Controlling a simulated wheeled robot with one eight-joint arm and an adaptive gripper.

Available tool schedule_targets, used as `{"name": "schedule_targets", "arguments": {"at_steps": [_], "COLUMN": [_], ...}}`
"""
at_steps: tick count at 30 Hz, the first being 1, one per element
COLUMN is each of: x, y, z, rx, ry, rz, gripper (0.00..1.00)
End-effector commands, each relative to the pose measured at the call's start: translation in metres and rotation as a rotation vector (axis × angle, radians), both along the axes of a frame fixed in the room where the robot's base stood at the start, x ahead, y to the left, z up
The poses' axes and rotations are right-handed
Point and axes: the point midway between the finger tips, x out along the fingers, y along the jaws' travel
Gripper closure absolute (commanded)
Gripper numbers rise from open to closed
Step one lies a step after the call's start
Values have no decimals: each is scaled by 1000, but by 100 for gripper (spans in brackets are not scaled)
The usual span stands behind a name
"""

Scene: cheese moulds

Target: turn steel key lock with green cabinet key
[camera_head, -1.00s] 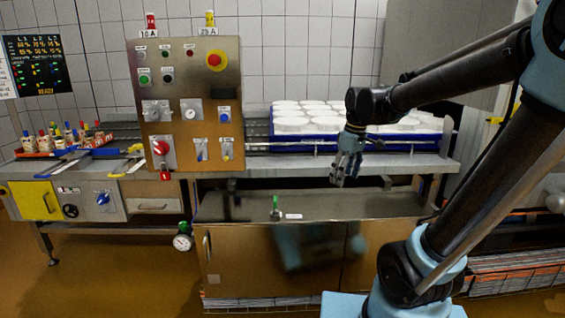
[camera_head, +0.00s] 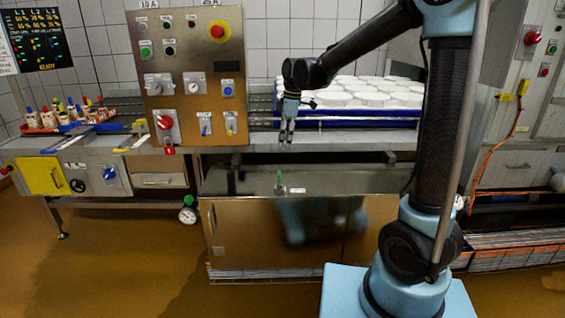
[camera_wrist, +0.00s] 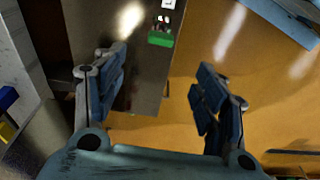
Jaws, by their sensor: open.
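The green cabinet key (camera_head: 280,181) stands small and upright on the steel cabinet's top near the front edge. In the wrist view its green part (camera_wrist: 160,39) shows at the top, with a small steel part beside it. That part may be the steel key lock, but it is too small to tell whether the key sits in it. My gripper (camera_head: 287,137) hangs pointing down, above and behind the key, apart from it. In the wrist view my gripper (camera_wrist: 162,75) has its fingers spread with nothing between them.
The steel cabinet (camera_head: 235,232) stands below the worktable (camera_head: 345,142). A blue tray (camera_head: 345,118) of white moulds lies behind my gripper. A control panel (camera_head: 188,75) with knobs stands to the left. A white label (camera_head: 298,190) is beside the key.

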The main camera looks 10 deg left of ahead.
Motion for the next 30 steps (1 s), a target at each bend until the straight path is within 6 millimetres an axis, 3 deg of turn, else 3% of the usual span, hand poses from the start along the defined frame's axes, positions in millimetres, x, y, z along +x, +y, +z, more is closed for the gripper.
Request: {"name": "schedule_targets", "arguments": {"at_steps": [21,30], "x": [-3,-5], "y": [16,22], "z": [-113,-149], "rx": [0,0], "ry": [-1,-1], "rz": [-2,-2], "gripper": [35,35]}}
